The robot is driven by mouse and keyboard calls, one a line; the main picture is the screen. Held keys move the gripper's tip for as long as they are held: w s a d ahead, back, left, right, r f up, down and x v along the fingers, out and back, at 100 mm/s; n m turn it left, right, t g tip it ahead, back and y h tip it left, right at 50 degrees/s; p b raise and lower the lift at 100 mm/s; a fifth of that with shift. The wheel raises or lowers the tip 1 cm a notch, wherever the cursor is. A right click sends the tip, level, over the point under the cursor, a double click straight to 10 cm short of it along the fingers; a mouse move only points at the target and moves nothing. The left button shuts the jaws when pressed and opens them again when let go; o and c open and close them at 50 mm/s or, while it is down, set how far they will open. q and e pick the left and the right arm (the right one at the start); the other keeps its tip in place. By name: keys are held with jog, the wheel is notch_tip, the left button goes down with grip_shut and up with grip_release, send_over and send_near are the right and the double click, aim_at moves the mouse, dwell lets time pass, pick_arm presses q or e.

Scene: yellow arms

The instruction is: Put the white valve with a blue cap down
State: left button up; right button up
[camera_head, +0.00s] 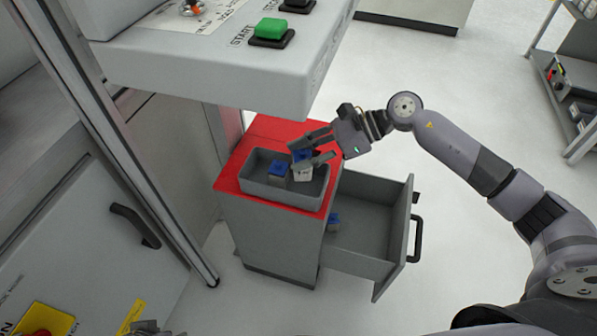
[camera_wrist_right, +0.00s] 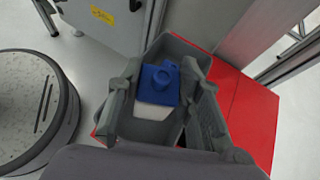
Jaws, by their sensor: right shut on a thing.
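My right gripper (camera_head: 306,151) is shut on a white valve with a blue cap (camera_head: 303,170), over the right part of a grey bin (camera_head: 272,194). The valve's base is low at the bin; I cannot tell whether it touches the floor. Another blue-capped white valve (camera_head: 277,172) stands in the bin, left of the held one. In the right wrist view the blue cap and white body (camera_wrist_right: 153,108) show between the fingers.
The bin sits on the red top (camera_head: 234,170) of a grey cabinet. Its drawer (camera_head: 362,264) is open to the right, with a blue-capped item (camera_head: 333,221) inside.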

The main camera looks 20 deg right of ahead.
jog(key=shift+f+b, duration=0.4)
jog(key=shift+f, duration=2.2)
jog(key=shift+f, duration=0.2)
jog(key=o, duration=1.2)
jog(key=shift+r, duration=0.25)
jog(key=v, duration=1.2)
